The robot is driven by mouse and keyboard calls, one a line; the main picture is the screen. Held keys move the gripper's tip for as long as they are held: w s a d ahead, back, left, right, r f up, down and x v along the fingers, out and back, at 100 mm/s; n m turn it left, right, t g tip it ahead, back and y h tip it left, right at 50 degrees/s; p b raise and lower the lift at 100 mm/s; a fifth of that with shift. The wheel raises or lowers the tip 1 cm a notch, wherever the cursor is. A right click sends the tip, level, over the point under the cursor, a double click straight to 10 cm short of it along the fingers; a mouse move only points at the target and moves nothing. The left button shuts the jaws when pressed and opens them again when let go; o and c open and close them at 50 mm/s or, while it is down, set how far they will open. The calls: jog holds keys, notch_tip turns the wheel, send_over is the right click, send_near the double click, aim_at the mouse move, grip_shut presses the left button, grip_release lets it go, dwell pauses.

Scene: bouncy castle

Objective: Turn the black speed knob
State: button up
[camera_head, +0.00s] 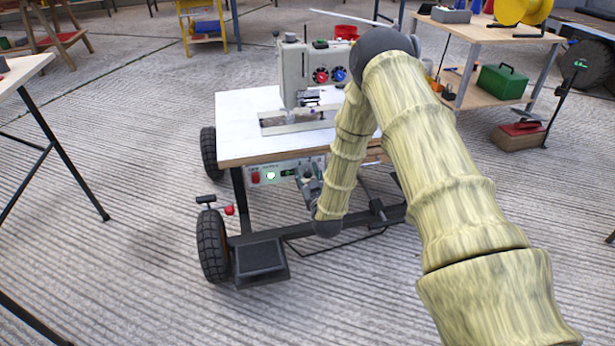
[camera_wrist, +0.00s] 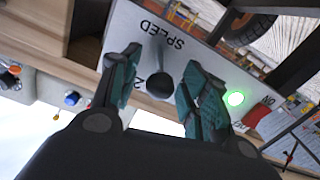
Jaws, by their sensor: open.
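The black speed knob (camera_wrist: 160,84) is on a grey control panel (camera_wrist: 208,58) under the word SPEED in the wrist view, where the lettering appears upside down. My gripper (camera_wrist: 161,62) is open, with one teal-padded finger on each side of the knob. Gaps show between the fingers and the knob, and I cannot tell whether the fingertips reach the panel. In the head view, my gripper (camera_head: 308,176) is at the front of the same panel (camera_head: 272,173), below the tabletop. The knob is hidden there behind my gripper and arm.
A green light (camera_wrist: 235,98) and a red switch (camera_wrist: 257,115) are beside the knob on the panel. The sewing machine (camera_head: 300,68) stands on the white-topped wheeled table (camera_head: 235,115). A black pedal (camera_head: 262,257) and a wheel (camera_head: 212,245) are below.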

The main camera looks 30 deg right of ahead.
grip_shut()
jog(key=shift+s+d+r+m+p, duration=0.1)
jog(key=shift+d+r+m+p, duration=0.15)
jog(key=shift+m+p, duration=0.7)
jog(key=shift+s+d+m+p, duration=0.1)
jog(key=shift+d+m+p, duration=0.15)
jog(key=shift+m+p, duration=0.6)
jog(key=shift+d+m+p, duration=0.25)
jog(key=shift+m+p, duration=0.2)
jog(key=shift+m, duration=0.65)
jog(key=shift+f, duration=0.1)
grip_release()
